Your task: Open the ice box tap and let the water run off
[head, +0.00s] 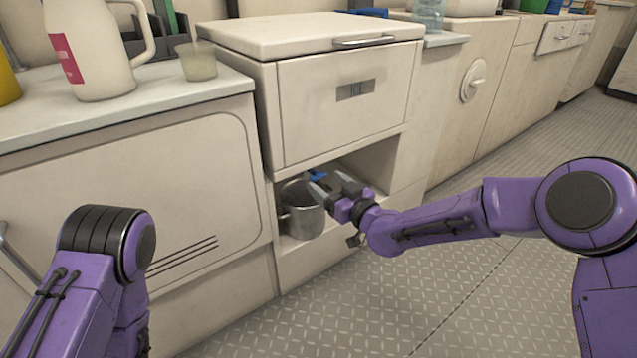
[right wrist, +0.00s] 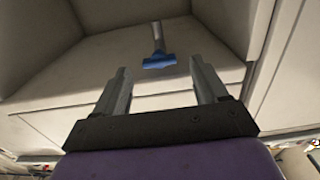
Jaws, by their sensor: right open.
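The ice box (head: 340,105) is a cream cabinet with a lid, above an open niche. Its tap has a blue handle (head: 318,176) in the niche, partly hidden by my right gripper. In the right wrist view the blue handle (right wrist: 159,62) lies crosswise at the end of a short grey pipe (right wrist: 157,36). My right gripper (head: 333,184) is open at the niche. In the wrist view its fingers point at the handle, which appears between and just beyond the tips; contact is not visible. A metal pot (head: 301,212) stands below the tap. My left gripper is out of view.
A counter (head: 200,93) at the left carries a white jug (head: 95,50) and a cup (head: 197,62). The niche's side walls and the ice box underside bound the space around the tap. The patterned floor (head: 400,290) in front is clear.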

